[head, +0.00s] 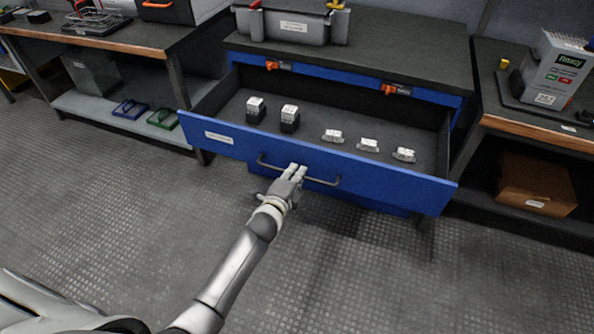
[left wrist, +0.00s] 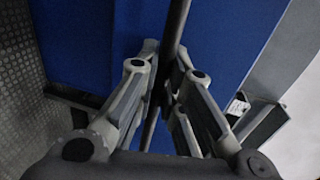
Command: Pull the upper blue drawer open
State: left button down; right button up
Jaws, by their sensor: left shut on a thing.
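The upper blue drawer (head: 222,142) is pulled well out of the dark-topped bench in the head view, and its inside shows. Its dark bar handle (head: 322,181) runs across the middle of the front. My left gripper (head: 297,170) is at the handle, its fingers shut around the bar. In the left wrist view the handle bar (left wrist: 176,30) passes between the fingers of my left gripper (left wrist: 165,85), with the blue drawer front (left wrist: 225,40) behind it. My right gripper is not in view.
Two dark blocks with white tops (head: 289,119) and several small white-topped parts (head: 368,145) sit in the drawer. A grey case (head: 290,27) stands on the bench. A cardboard box (head: 535,187) is on the right shelf. The floor (head: 380,270) before the drawer is clear.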

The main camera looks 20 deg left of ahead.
pick_arm(q)
jog(key=c, duration=1.5)
grip_release()
jog(key=shift+c, duration=0.2)
jog(key=s+r, duration=0.2)
jog(key=s, duration=0.9)
jog(key=shift+s+a+r, duration=0.15)
jog(key=shift+s+a, duration=0.05)
jog(key=shift+s, duration=0.2)
